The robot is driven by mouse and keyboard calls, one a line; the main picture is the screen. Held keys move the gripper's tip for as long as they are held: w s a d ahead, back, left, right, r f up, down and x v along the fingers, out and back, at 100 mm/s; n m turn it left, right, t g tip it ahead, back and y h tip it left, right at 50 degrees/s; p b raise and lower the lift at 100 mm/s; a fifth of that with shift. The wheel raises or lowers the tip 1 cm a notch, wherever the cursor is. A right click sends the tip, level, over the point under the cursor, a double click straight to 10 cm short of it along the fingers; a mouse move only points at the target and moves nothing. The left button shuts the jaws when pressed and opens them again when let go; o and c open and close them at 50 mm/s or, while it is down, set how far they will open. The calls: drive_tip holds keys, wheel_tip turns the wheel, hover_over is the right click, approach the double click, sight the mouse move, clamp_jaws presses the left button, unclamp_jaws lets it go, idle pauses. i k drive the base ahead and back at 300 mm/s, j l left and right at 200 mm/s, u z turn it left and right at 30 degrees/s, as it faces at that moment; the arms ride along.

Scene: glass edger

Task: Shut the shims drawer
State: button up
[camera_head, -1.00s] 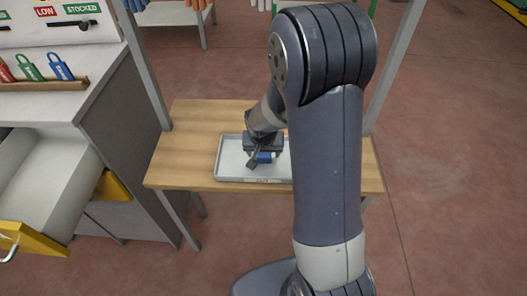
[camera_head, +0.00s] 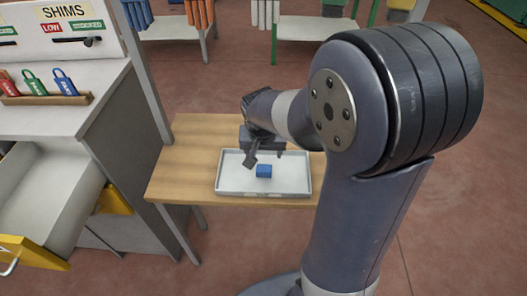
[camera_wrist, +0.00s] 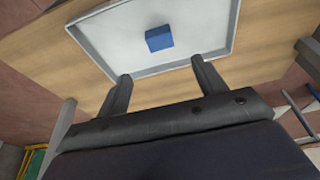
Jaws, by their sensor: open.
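The shims drawer (camera_head: 52,196) is pulled out of the grey cabinet (camera_head: 95,120) at the left, below the SHIMS sign (camera_head: 63,12). Its inside looks pale and bare where it shows. Its yellow front (camera_head: 32,252) with a metal handle (camera_head: 10,267) is partly cut off by the picture's left edge. My gripper (camera_head: 265,158) is open and empty above the grey tray (camera_head: 225,187) on the wooden table, well to the right of the drawer. A blue block (camera_head: 264,171) lies in the tray, apart from the fingers; the wrist view also shows it (camera_wrist: 159,39) beyond the open fingertips.
The wooden table (camera_head: 195,135) stands right of the cabinet, with a grey post between them. A second yellow drawer front (camera_head: 113,200) shows at the cabinet's side. Colored tags (camera_head: 33,84) stand on the cabinet top. Floor is free in front of the table.

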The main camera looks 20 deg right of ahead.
sight(49, 192)
drive_tip(key=u, duration=2)
drive_tip(key=i+j+u, duration=0.3)
drive_tip(key=u, duration=0.15)
drive_tip(key=i+j+u, duration=0.15)
drive_tip(key=i+u, duration=0.25)
